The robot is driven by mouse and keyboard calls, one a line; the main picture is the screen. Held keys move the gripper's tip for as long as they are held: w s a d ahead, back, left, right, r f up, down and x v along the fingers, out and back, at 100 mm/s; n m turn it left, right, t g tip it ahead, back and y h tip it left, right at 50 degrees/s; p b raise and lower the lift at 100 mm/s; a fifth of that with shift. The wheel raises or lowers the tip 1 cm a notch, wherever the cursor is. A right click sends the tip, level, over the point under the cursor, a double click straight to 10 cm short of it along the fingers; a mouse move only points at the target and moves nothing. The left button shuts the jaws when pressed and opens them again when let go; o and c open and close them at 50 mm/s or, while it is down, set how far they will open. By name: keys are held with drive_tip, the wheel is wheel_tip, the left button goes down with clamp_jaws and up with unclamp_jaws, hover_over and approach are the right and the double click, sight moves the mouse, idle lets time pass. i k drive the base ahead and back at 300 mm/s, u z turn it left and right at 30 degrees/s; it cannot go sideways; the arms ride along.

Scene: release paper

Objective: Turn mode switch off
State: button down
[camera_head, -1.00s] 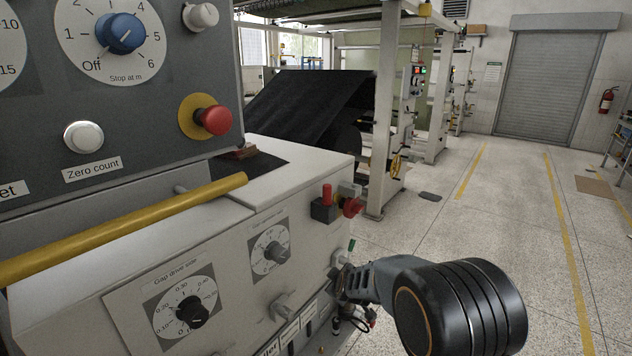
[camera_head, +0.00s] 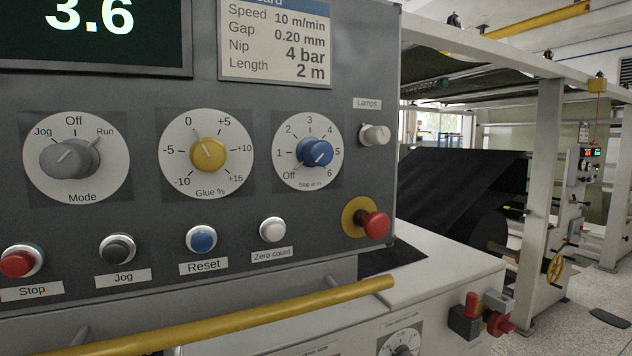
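The mode switch (camera_head: 68,159) is a grey rotary knob on a round white dial at the left of the dark control panel (camera_head: 330,215). Its dial is marked Jog at upper left, Off at the top and Run at upper right. The light line on the knob slants up to the right, toward Run. The knob is in plain view with nothing in front of it. My gripper is not in view.
To the right are a yellow glue knob (camera_head: 208,154) and a blue stop knob (camera_head: 314,152). Below sit stop (camera_head: 18,262), jog, reset and zero count buttons. A red mushroom button (camera_head: 372,224) is at the panel's right edge. A yellow bar (camera_head: 240,315) crosses in front, below the buttons.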

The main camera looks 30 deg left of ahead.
sight(72, 158)
drive_tip(key=u, duration=4.3)
drive_tip(key=i, duration=1.8)
drive_tip(key=z, duration=2.35)
